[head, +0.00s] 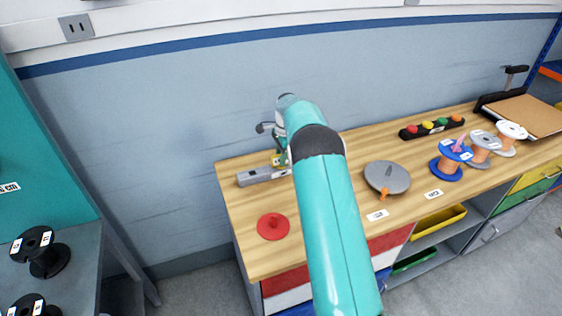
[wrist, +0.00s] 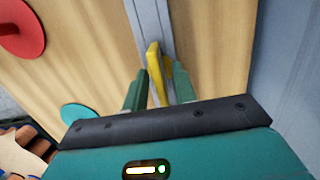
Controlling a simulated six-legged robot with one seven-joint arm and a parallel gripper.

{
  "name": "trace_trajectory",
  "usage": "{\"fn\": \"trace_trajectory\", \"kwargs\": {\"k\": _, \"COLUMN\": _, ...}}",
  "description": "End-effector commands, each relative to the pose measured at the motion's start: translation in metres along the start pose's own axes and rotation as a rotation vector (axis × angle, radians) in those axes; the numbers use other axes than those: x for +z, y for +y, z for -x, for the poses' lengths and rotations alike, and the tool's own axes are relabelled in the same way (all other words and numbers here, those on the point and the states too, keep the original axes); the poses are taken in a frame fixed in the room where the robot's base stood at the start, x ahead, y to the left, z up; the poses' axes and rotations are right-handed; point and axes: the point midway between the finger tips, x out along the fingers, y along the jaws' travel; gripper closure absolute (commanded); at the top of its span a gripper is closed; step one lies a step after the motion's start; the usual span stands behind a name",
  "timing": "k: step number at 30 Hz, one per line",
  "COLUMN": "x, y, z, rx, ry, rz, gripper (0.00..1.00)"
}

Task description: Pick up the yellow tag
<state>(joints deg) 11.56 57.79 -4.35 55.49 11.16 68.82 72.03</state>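The yellow tag (wrist: 154,62) shows in the wrist view, upright at the grey metal bar. My gripper (wrist: 160,72) has its two green fingers apart, one on each side of the tag's lower part as pictured. A narrow gap seems to show beside the tag, and I cannot tell whether either finger touches it. In the head view a small yellow patch, likely the tag (head: 278,159), shows at the grey bar (head: 256,176) on the workbench's far left. My teal arm hides most of the gripper there.
The wooden workbench (head: 330,225) carries a red disc (head: 273,226), a grey disc (head: 387,178) with an orange knob, several spools and a black strip of coloured knobs (head: 432,126). A green disc (wrist: 82,115) lies near the gripper. The wall stands close behind.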

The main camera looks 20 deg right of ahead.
Motion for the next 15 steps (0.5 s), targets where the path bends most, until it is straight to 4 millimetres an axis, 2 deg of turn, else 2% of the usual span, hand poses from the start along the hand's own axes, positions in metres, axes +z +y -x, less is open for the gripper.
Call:
{"fn": "trace_trajectory", "kwargs": {"k": 1, "x": 0.0000, "y": 0.0000, "z": 0.0001, "rx": 0.000, "ry": 0.000, "rz": 0.000, "gripper": 0.83}}
{"fn": "trace_trajectory", "kwargs": {"k": 3, "x": 0.0000, "y": 0.0000, "z": 0.0001, "rx": 0.000, "ry": 0.000, "rz": 0.000, "gripper": 0.97}}
{"fn": "trace_trajectory", "kwargs": {"k": 4, "x": 0.0000, "y": 0.0000, "z": 0.0002, "rx": 0.000, "ry": 0.000, "rz": 0.000, "gripper": 1.00}}
{"fn": "trace_trajectory", "kwargs": {"k": 15, "x": 0.0001, "y": -0.0002, "z": 0.0019, "rx": -0.001, "ry": 0.000, "rz": 0.000, "gripper": 1.00}}
